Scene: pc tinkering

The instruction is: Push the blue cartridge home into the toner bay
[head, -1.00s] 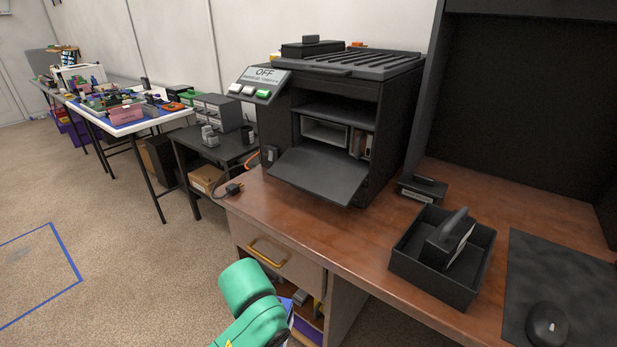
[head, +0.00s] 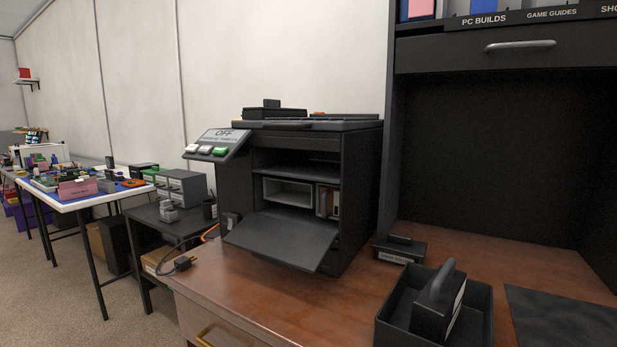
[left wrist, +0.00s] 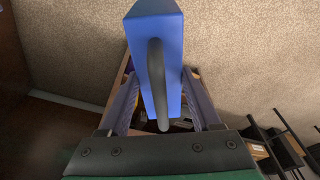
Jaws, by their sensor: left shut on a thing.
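The black printer (head: 300,190) stands on the wooden desk with its front flap (head: 285,240) folded down. Behind the flap the toner bay (head: 288,192) is open, and a grey-walled compartment shows inside it. In the left wrist view my left gripper (left wrist: 163,118) is shut on the black handle of the blue cartridge (left wrist: 170,60). The cartridge is held over the floor beside the desk, apart from the printer. Neither gripper nor the blue cartridge shows in the head view now.
A black tray (head: 482,300) holding a black handled cartridge (head: 440,300) stands at the desk's front right. A small black handled block (head: 400,249) lies right of the printer. A plug and cable (head: 183,263) lie near the desk's left edge. The desk (head: 300,315) in front is clear.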

